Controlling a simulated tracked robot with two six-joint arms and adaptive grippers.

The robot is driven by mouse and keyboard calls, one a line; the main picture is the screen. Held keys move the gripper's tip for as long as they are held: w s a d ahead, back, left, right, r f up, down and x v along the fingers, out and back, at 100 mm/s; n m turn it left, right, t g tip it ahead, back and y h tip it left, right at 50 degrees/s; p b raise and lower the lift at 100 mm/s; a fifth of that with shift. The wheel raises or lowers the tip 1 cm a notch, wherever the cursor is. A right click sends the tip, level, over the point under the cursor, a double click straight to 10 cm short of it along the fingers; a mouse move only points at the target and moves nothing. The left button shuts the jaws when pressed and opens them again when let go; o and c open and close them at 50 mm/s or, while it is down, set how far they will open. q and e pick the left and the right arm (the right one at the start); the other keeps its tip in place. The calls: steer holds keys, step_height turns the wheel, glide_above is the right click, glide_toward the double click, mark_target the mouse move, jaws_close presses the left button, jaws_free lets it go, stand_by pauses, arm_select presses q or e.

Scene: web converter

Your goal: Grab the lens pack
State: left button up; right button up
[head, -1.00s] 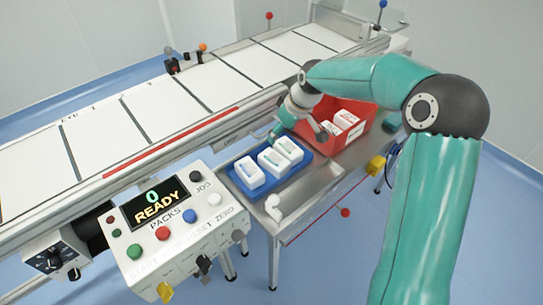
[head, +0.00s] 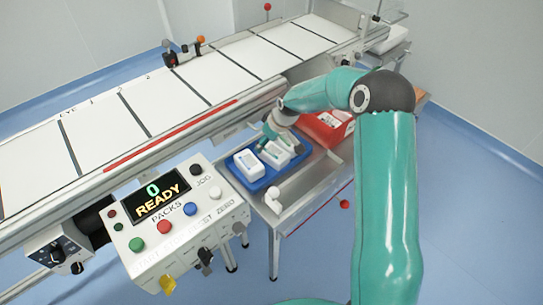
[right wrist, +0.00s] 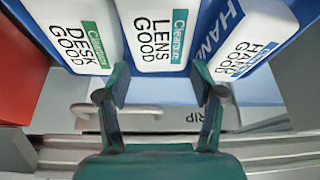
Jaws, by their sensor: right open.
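The lens pack (right wrist: 160,40) is a white box with a green label reading "LENS GOOD", in the middle of the right wrist view. It stands between a "DESK GOOD" pack (right wrist: 72,35) and a blue-lettered "HAND" pack (right wrist: 252,40). In the head view the three packs sit in a blue tray (head: 262,186); the lens pack looks to be the middle one (head: 272,156). My right gripper (right wrist: 160,78) is open, its fingers on either side of the lens pack's near end. I cannot tell whether they touch it. My left gripper is not in view.
A red bin (head: 318,132) with white packs stands right of the tray. The conveyor (head: 200,85) runs behind. A control box (head: 175,215) reading "0 READY" is at the front left.

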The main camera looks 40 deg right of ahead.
steer(key=x, duration=0.4)
steer(key=shift+s+f, duration=0.1)
steer(key=shift+f, duration=0.05)
steer(key=c, duration=0.9)
